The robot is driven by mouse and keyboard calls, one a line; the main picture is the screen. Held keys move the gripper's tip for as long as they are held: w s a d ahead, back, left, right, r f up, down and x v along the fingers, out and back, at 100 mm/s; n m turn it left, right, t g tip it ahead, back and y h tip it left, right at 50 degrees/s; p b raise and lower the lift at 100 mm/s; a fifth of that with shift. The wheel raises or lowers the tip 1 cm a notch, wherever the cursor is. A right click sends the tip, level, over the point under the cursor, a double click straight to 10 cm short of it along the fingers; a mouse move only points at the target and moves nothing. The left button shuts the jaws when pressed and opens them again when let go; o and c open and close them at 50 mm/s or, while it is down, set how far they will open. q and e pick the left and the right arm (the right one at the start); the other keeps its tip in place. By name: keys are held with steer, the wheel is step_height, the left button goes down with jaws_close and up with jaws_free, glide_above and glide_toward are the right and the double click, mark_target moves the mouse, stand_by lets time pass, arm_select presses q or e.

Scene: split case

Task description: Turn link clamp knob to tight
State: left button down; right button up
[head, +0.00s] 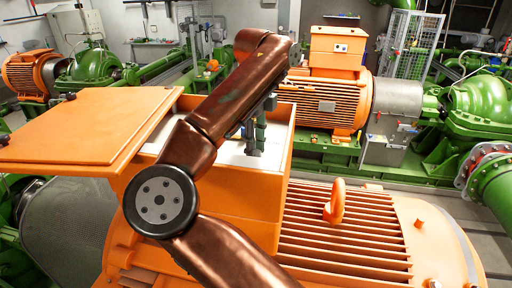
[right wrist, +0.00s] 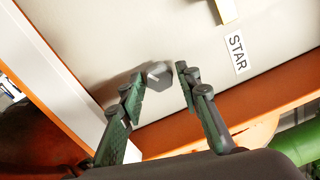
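The knob (right wrist: 157,83) is dark grey, with a light mark on its face, on a pale panel (right wrist: 195,40) in the right wrist view. My right gripper (right wrist: 161,78) is open, with one green-and-black finger on each side of the knob. I cannot tell whether either finger touches it. In the head view my right gripper (head: 255,135) reaches down into the open orange box (head: 228,205), over its white inner panel (head: 273,153). The knob cannot be made out there, behind my arm and gripper. My left gripper is not in view.
A white label reading "STAR" (right wrist: 238,53) and a small pale yellow piece (right wrist: 226,10) lie right of the knob. The box's orange lid (head: 85,130) stands open at left. A ribbed orange motor housing with a lifting eye (head: 336,200) is at right.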

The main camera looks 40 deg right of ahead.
steer(key=shift+s, duration=0.1)
steer(key=c, duration=0.3)
jaws_close()
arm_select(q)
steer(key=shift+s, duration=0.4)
